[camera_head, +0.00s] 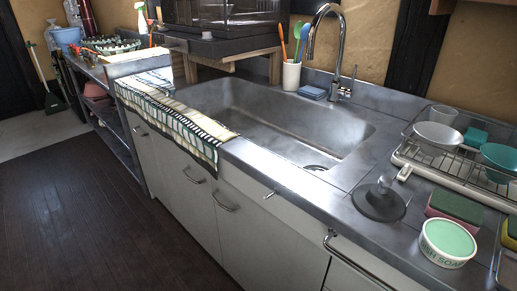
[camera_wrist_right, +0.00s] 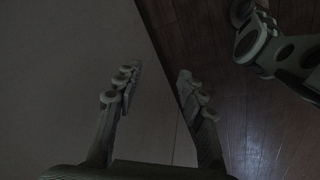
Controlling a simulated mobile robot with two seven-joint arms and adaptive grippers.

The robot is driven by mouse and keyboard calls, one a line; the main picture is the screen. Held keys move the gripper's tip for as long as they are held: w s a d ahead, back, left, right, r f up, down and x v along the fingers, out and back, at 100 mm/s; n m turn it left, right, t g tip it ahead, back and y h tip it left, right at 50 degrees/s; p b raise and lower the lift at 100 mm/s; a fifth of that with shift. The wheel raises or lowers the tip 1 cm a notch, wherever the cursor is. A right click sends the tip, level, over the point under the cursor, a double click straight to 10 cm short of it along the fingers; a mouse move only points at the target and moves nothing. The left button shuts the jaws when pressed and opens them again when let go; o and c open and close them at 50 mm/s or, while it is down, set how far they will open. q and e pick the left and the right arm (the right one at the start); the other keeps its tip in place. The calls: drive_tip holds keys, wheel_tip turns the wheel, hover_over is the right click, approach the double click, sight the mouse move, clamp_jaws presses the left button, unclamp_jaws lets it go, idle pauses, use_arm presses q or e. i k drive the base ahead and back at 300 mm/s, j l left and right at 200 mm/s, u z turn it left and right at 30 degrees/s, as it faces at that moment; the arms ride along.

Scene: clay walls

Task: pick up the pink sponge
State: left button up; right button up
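The pink sponge (camera_head: 455,207) lies on the grey counter at the right of the head view. It has a green top and a pinkish side, and is partly hidden by the round tub in front of it. My right gripper (camera_wrist_right: 157,76) shows only in its wrist view, open with nothing between its fingers. It faces a pale cabinet front and the dark floor, away from the sponge. My left gripper is not in the head view.
A white tub (camera_head: 447,243) with green contents stands in front of the sponge. A dish rack (camera_head: 435,165) with bowls is behind it. A dark sink plug (camera_head: 379,202) lies to its left. The sink (camera_head: 275,120) is empty.

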sight(469, 214)
drive_tip(key=z, duration=1.3)
